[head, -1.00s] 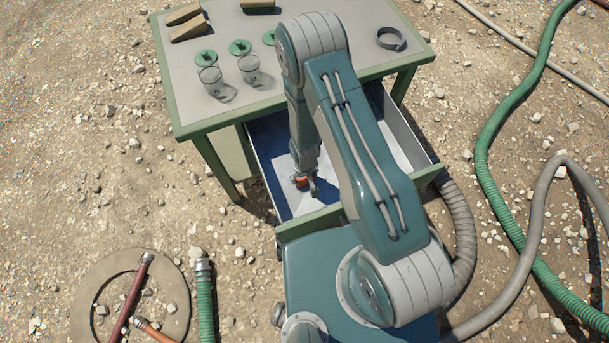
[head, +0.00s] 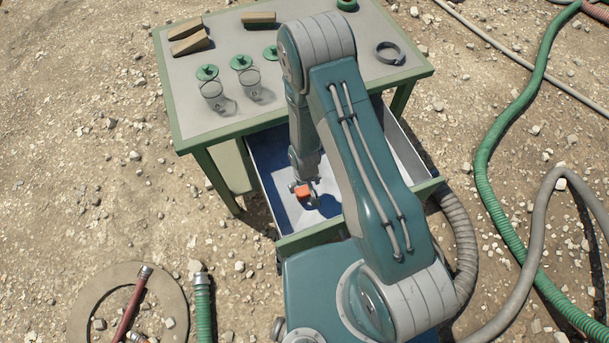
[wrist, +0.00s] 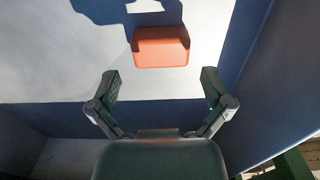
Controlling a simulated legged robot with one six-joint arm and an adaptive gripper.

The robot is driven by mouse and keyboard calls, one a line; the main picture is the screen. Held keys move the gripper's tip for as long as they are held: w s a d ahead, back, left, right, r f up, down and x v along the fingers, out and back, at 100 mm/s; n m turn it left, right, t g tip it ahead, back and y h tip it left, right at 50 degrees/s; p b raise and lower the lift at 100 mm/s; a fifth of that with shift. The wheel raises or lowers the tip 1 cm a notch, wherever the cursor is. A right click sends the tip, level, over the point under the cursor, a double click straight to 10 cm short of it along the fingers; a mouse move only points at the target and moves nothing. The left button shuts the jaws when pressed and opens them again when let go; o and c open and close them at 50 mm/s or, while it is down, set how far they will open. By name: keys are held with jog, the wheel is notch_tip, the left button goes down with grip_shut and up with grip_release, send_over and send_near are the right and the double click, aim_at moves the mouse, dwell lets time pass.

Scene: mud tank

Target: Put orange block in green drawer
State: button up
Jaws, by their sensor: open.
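The orange block (head: 303,190) is inside the open drawer (head: 283,243), under the green-framed table. In the wrist view the block (wrist: 161,47) is over the pale drawer floor, just beyond my fingertips, with its dark shadow beside it. Whether it fully rests on the floor is hard to tell. My gripper (wrist: 160,84) is open, with its two fingers spread wide and nothing between them. In the head view my gripper (head: 303,196) is low inside the drawer, right by the block.
The table top (head: 310,95) holds two glass jars (head: 230,90), green valve-like discs (head: 241,62), wedges (head: 189,38) and a dark ring clamp (head: 390,52). Drawer walls (wrist: 250,70) stand close around my gripper. Hoses (head: 497,140) lie on stony ground to the right.

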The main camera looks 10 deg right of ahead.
notch_tip(320, 180, up, 8)
jog(key=shift+r, duration=0.2)
notch_tip(320, 180, up, 13)
jog(key=t, duration=0.1)
send_over(305, 190)
jog(key=w+d, duration=0.2)
jog(key=w, duration=0.1)
jog(key=s+d+r+m+t, duration=0.2)
jog(key=d+r, duration=0.1)
jog(key=r, duration=0.9)
jog(key=s+d+r+m+t, duration=0.1)
jog(key=s+d+r, duration=0.4)
jog(key=s+r, duration=0.8)
notch_tip(305, 190, up, 3)
jog(key=shift+s+d+f+t, duration=0.15)
jog(key=shift+s+d+t, duration=0.2)
jog(key=shift+t, duration=0.45)
jog(key=shift+w, duration=0.1)
